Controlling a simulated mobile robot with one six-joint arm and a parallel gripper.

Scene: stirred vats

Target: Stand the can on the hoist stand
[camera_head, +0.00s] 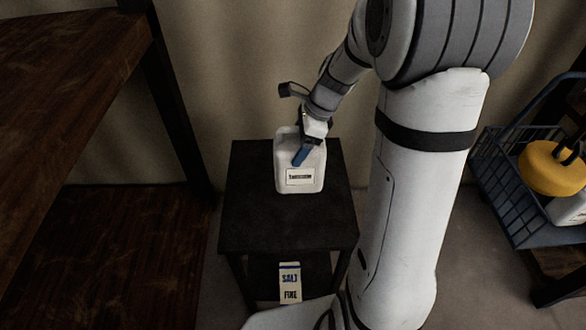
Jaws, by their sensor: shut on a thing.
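The can is a white jerrycan (312,160) with a dark-lettered label on its front. It is upright over the top of a small black stand (258,226); I cannot tell whether its base touches the surface. My gripper (306,150) comes down from above and is shut on the can at its top. The gripper hides part of the can's top and its handle. I cannot tell from any marking whether this black stand is the hoist stand.
A salt box (290,283) stands on the stand's lower shelf. A blue wire basket (502,205) at the right holds a yellow round thing (552,167) and a white container (568,209). A brown wooden shelf unit (70,90) is at the left. A curtain hangs behind.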

